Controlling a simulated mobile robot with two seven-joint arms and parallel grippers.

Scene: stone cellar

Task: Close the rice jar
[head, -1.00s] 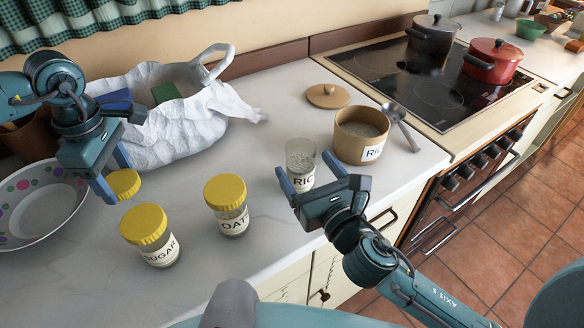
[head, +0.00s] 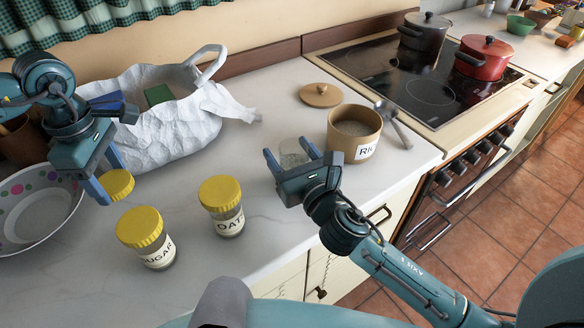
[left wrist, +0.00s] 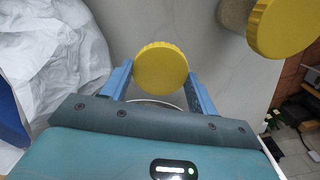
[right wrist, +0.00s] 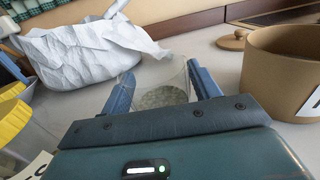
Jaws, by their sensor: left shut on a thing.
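The rice jar (head: 292,155) is a clear glass jar without a lid, holding pale grains. It stands between the fingers of my right gripper (head: 287,148), which hides its label. In the right wrist view the open jar (right wrist: 163,88) shows between the two blue fingers, which look spread on either side of it. My left gripper (head: 110,180) is shut on a round yellow lid (head: 117,187), held above the counter at the left. The lid also shows between the fingers in the left wrist view (left wrist: 161,69).
Yellow-lidded sugar (head: 158,256) and oat (head: 230,226) jars stand in front. A tan canister (head: 342,150), labelled "RI…", stands open right of the rice jar; a wooden lid (head: 321,95) lies behind. A white bag (head: 170,135), bowl (head: 25,235) and hob (head: 395,80) surround the counter.

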